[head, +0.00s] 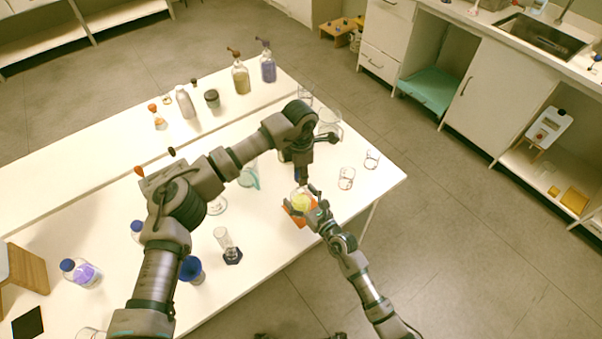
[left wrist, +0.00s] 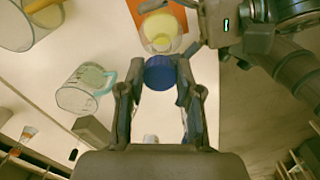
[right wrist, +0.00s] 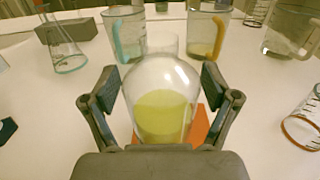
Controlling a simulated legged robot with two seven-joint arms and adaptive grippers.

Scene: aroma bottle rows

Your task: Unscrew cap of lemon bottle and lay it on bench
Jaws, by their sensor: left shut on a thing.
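The lemon bottle (head: 301,203) is a round clear flask with yellow liquid, upright on an orange mat (head: 289,213) near the bench's front edge. It also shows in the right wrist view (right wrist: 164,100), where its neck is bare. My left gripper (head: 299,178) points down above the bottle, shut on the blue cap (left wrist: 160,73). In the left wrist view the cap sits between the fingertips, apart from the bottle (left wrist: 160,33).
Glass beakers (head: 346,178) stand to the right of the bottle. Bare bench (head: 267,255) lies between the cylinder and the mat. Several bottles line the back.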

